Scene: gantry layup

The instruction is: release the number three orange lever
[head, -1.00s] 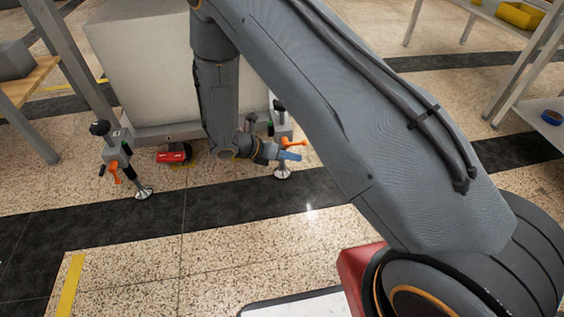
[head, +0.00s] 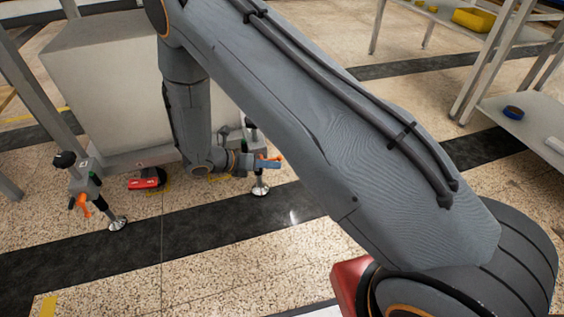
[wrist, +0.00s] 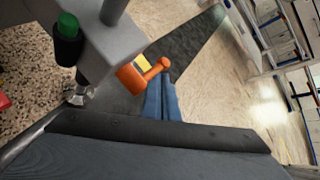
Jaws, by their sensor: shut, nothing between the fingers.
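One orange lever (head: 278,158) sits on the right corner leg of the large pale block's base; in the wrist view the lever (wrist: 141,74) sticks out from a grey bracket, its knob towards the right. My gripper (head: 267,164) is at this lever; in the wrist view its blue fingers (wrist: 162,100) are together and empty, with their tips just below the lever's knob. I cannot tell whether they touch it. A second orange lever (head: 80,203) hangs on the left corner leg, away from my gripper. I cannot read any lever number.
The pale block (head: 125,80) stands behind. A red object (head: 146,181) lies on the floor between the legs. Round metal feet stand under the left leg (head: 117,223) and right leg (head: 260,189). Shelving (head: 520,112) is at the right; the floor in front is clear.

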